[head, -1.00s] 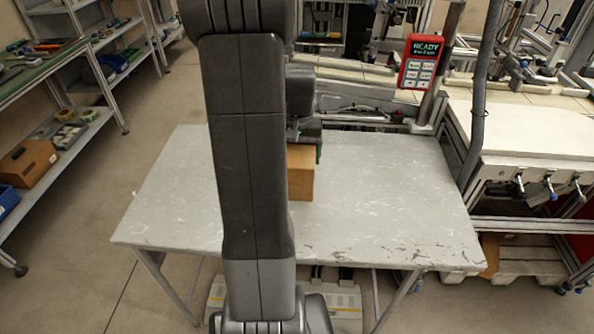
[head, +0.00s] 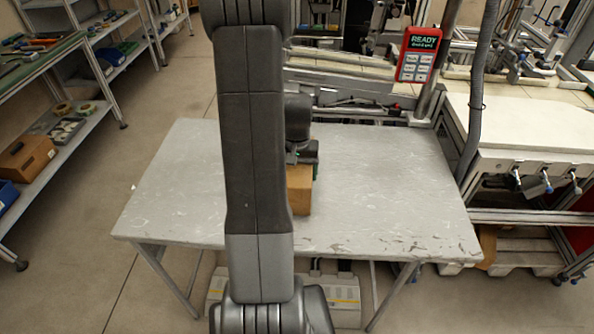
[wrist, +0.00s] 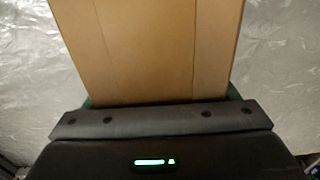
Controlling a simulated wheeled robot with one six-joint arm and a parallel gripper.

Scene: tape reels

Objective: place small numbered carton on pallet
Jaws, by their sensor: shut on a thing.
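A small brown carton (head: 300,190) shows in the head view near the middle of the grey worn table, partly hidden behind my arm. My gripper (head: 303,160) is at the carton's upper far side and is shut on it. In the wrist view the carton (wrist: 150,50) fills the space straight in front of my gripper (wrist: 160,105), with the tabletop on both sides. No number shows on the visible faces. I cannot tell whether the carton touches the table. A wooden pallet (head: 525,250) stands on the floor at the right, partly under the white bench.
The grey table (head: 390,200) is otherwise bare, with free room on both sides of the carton. A red device reading READY (head: 418,55) is mounted on a post behind it. A white bench (head: 530,125) stands at the right, and shelves (head: 60,140) stand at the left.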

